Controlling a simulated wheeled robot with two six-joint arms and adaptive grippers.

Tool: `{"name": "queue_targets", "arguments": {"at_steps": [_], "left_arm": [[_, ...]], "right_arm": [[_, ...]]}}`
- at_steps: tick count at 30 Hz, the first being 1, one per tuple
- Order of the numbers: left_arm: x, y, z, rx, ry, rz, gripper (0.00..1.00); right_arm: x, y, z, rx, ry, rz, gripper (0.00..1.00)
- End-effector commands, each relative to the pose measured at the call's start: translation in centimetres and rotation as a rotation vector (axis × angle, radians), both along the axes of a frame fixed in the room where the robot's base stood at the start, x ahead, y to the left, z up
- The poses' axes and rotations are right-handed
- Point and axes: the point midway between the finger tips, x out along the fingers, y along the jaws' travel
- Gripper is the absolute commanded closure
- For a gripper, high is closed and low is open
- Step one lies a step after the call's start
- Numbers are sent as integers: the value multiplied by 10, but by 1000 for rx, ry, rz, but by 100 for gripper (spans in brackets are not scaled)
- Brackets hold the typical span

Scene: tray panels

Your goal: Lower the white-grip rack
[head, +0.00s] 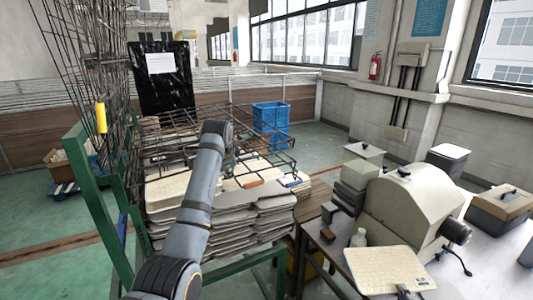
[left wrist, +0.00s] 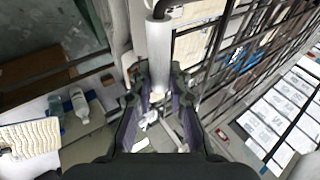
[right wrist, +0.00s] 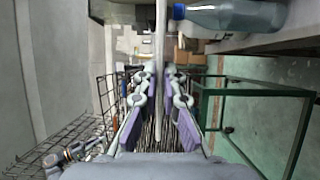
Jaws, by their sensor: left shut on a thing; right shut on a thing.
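The white grip (left wrist: 159,50) is an upright pale cylinder between my left gripper's fingers (left wrist: 158,92), which are shut on it in the left wrist view. Dark wires of the rack (left wrist: 245,45) run beside it on the right. In the head view this wire rack (head: 255,140) lies roughly level, somewhat tilted, above the stacked trays (head: 258,220); one of my arms crosses in front and hides its grip. My right gripper (right wrist: 161,75) is shut on a thin pale strip (right wrist: 160,35), seen edge-on; I cannot tell what it belongs to.
A wire rack with a yellow grip (head: 100,117) stands upright at left. A green frame (head: 95,205) carries the trays. A work table at right bears a cream machine (head: 410,205), boxes, a bottle (head: 358,238) and a textured board (head: 380,270). A blue crate (head: 270,122) stands behind.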

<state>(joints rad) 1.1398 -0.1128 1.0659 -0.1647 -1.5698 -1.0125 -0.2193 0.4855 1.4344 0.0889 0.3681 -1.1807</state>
Motion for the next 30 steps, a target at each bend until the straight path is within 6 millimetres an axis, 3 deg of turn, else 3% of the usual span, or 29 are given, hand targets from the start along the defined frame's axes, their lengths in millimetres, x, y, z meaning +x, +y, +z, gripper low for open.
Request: {"name": "queue_targets", "arguments": {"at_steps": [9,24,25,30], "left_arm": [[-1,6,-29,90,42,5,100],[-4,7,-43,103,70,3,100],[-4,7,-43,104,71,4,82],[-4,7,-43,102,69,2,60]], "right_arm": [[0,0,2,0,-1,0,100],[0,0,2,0,-1,0,100],[0,0,2,0,-1,0,100],[0,0,2,0,-1,0,100]]}}
